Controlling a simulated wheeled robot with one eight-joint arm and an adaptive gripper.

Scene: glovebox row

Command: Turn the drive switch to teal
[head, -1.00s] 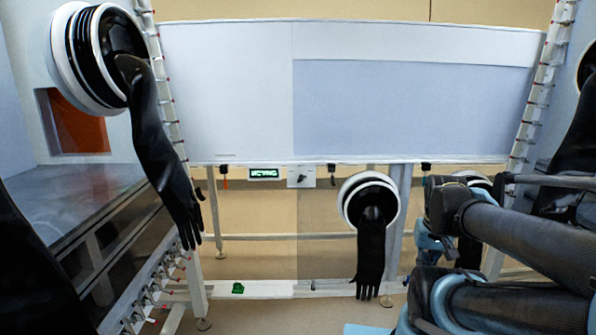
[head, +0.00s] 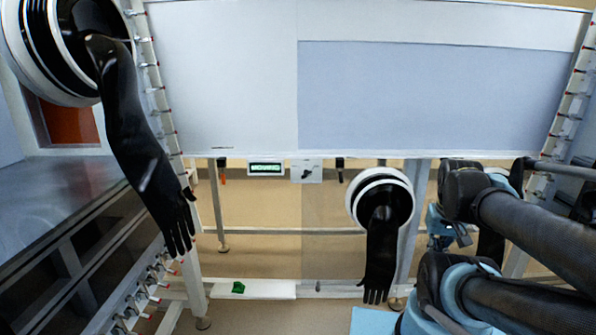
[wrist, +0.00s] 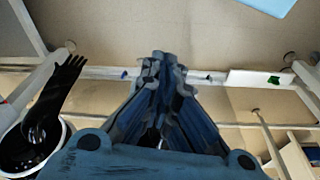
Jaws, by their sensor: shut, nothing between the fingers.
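A small white plate with a dark knob, apparently the drive switch (head: 307,171), is mounted under the lower edge of the big pale panel. The knob looks tilted, but any colour marks around it are too small to read. A small display (head: 265,169) with green lettering sits just left of it. My gripper (head: 462,238) is to the right of the switch and lower in the head view, apart from it. In the wrist view my gripper (wrist: 162,58) has its fingers together and empty. The switch is not visible in the wrist view.
A black glove on a white port (head: 380,245) hangs between the switch and my gripper. A larger black glove (head: 140,140) hangs at left beside a metal bench (head: 70,195). A white rail (head: 265,290) with a green item (head: 238,287) runs low. Small dark fittings flank the switch.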

